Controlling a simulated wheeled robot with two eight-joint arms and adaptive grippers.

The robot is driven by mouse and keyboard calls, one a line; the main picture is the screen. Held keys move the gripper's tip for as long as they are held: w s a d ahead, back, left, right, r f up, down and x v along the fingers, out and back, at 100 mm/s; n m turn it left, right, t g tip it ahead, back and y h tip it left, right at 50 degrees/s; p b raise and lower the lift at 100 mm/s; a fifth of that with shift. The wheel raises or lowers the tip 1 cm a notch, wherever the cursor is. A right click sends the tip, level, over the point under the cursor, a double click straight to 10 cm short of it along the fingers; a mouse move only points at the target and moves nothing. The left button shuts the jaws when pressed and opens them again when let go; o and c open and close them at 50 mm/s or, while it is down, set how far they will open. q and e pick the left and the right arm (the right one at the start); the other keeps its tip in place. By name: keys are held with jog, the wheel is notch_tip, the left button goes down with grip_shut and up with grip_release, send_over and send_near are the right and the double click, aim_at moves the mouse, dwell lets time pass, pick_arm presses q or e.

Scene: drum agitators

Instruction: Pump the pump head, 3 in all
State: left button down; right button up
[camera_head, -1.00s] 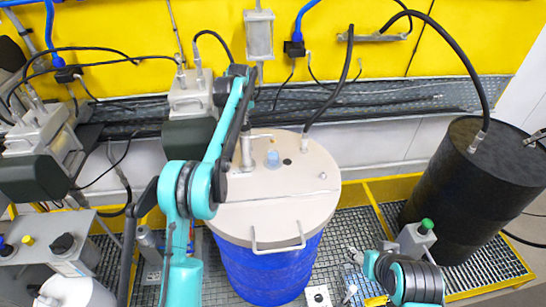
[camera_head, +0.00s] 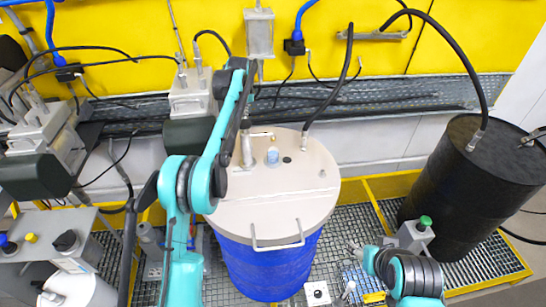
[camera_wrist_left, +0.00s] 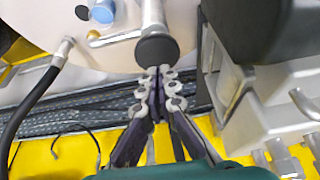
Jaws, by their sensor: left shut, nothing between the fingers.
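A metal pump (camera_head: 247,153) with a brass-coloured side spout stands upright on the beige lid (camera_head: 275,205) of a blue drum (camera_head: 265,268). In the left wrist view, a dark round pump head (camera_wrist_left: 157,50) caps the metal tube. My left gripper (camera_wrist_left: 155,72) is shut and empty, its fingertips right at the pump head's edge; I cannot tell whether they touch. In the head view my left arm largely hides this gripper and the pump's top.
A black drum (camera_head: 455,185) stands at the right. Grey machines (camera_head: 45,150) and cables crowd the left and back, before a yellow wall (camera_head: 345,20).

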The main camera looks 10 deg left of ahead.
pick_arm(q)
notch_tip(320, 180, up, 6)
jog(key=p, duration=0.4)
jog(key=shift+f, duration=0.1)
jog(key=s+d+f+m+b, duration=0.1)
jog(key=s+f+b, duration=0.3)
jog(key=s+b, duration=0.35)
jog(key=s+d+f+t+b, duration=0.1)
jog(key=s+d+f+b, duration=0.1)
jog(key=s+f+b, duration=0.45)
jog(key=s+d+f+m+b, duration=0.1)
jog(key=s+f+b, duration=0.2)
jog(key=s+b, duration=0.6)
jog(key=s+d+f+m+t+h+b, duration=0.1)
jog(key=s+d+f+b, duration=0.1)
jog(key=s+f+b, duration=1.3)
jog(key=s+f, duration=0.9)
jog(key=f, duration=0.4)
jog(key=shift+s+f+t+b, duration=0.3)
jog(key=shift+f+t+b, duration=0.05)
jog(key=shift+t+b, duration=0.05)
